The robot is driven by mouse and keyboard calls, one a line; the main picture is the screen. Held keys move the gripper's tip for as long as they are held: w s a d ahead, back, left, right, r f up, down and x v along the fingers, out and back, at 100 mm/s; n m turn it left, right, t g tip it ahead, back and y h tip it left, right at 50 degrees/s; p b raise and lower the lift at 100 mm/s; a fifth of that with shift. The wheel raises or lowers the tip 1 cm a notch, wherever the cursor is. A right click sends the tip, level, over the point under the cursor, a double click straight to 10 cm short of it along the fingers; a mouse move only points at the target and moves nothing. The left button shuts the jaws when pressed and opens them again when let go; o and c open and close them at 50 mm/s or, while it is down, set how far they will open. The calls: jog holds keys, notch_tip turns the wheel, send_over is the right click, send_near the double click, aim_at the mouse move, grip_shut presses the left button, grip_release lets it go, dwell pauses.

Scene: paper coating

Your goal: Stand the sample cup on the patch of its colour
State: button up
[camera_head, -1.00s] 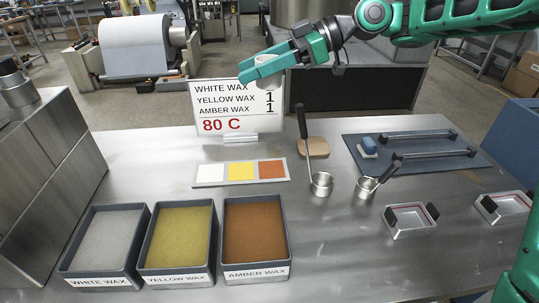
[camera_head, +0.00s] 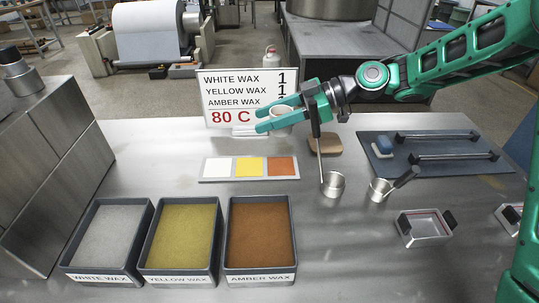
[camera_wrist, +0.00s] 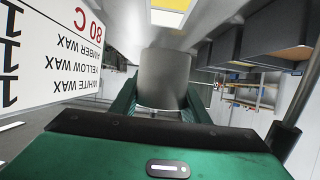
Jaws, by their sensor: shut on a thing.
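My gripper (camera_head: 261,119) is shut on the sample cup (camera_head: 284,122), held in the air in front of the sign's lower right. The cup is pale and mostly hidden by the green fingers; in the wrist view it is a grey cup (camera_wrist: 165,80) between the fingers. Its contents do not show. The patch strip (camera_head: 204,180) lies below the gripper on the table, with a white patch (camera_head: 217,169), a yellow patch (camera_head: 249,167) and an amber patch (camera_head: 281,166), all bare.
A sign (camera_head: 232,89) stands behind the strip. White (camera_head: 105,239), yellow (camera_head: 180,236) and amber (camera_head: 260,234) wax trays stand in front. Two ladles, one standing tall (camera_head: 333,184) and one leaning (camera_head: 380,190), are to the right. A blue-grey board (camera_head: 440,158) lies at the right.

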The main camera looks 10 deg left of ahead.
aim_at(269, 166)
notch_tip(269, 166, down, 13)
jog(key=shift+r, duration=0.2)
dwell(0.3)
jog(key=o, duration=1)
jog(key=v, duration=1)
jog(key=shift+d+r, duration=0.25)
jog(key=shift+d, duration=0.05)
jog(key=shift+w+d+r, duration=0.15)
jog(key=shift+d+r, duration=0.1)
jog(key=shift+d, duration=0.3)
